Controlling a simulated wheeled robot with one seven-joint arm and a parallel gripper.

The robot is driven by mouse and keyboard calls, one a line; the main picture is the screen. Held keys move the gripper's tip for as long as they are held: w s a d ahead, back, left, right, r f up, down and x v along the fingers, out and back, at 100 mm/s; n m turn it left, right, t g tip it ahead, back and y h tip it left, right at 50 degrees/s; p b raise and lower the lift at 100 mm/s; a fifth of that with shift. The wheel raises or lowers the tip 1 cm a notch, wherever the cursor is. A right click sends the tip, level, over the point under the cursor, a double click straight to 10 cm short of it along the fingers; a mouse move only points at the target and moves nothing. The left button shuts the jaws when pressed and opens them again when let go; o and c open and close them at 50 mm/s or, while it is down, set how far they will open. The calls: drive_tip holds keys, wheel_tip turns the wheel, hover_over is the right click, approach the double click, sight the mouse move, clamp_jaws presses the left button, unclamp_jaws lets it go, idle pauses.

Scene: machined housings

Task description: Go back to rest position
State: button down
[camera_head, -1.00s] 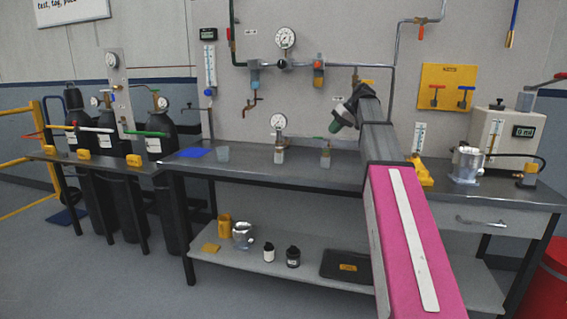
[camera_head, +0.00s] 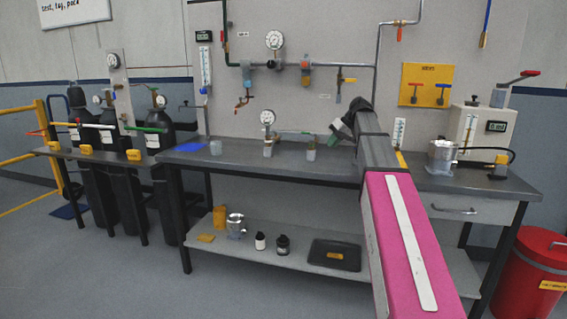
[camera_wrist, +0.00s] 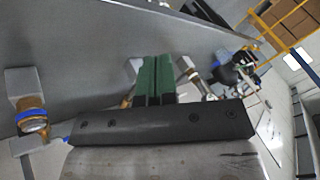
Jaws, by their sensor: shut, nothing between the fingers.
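My arm stretches forward from the lower right of the head view, a pink link with a white strip leading to a dark wrist. My gripper (camera_head: 334,139) is at its end, in front of the back panel and over the rear of the workbench (camera_head: 250,165). In the wrist view the green fingers (camera_wrist: 156,64) lie side by side, shut and empty. The wrist hides part of the bench behind it.
A silver housing (camera_head: 441,159) stands at the right of the bench, near a white instrument box (camera_head: 474,138). A small cup (camera_head: 311,150) stands close to the gripper in the picture. A red bin (camera_head: 530,275) stands at lower right. Gas cylinders (camera_head: 120,205) stand left. Floor at lower left is clear.

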drive_tip(key=s+f+m+h, duration=0.1)
drive_tip(key=s+f+h, duration=0.1)
drive_tip(key=s+f, duration=0.8)
drive_tip(key=s+f+m+g+h, duration=0.1)
drive_tip(key=s+f+m+h, duration=0.1)
drive_tip(key=s+f, duration=0.8)
drive_tip(key=s+a+f+m+h, duration=0.1)
drive_tip(key=s+f, duration=0.9)
drive_tip(key=f, duration=1.2)
drive_tip(key=shift+f+m+g+h, duration=0.3)
drive_tip(key=shift+m+g+h, duration=0.15)
drive_tip(key=shift+h, duration=0.35)
drive_tip(key=shift+a, duration=0.1)
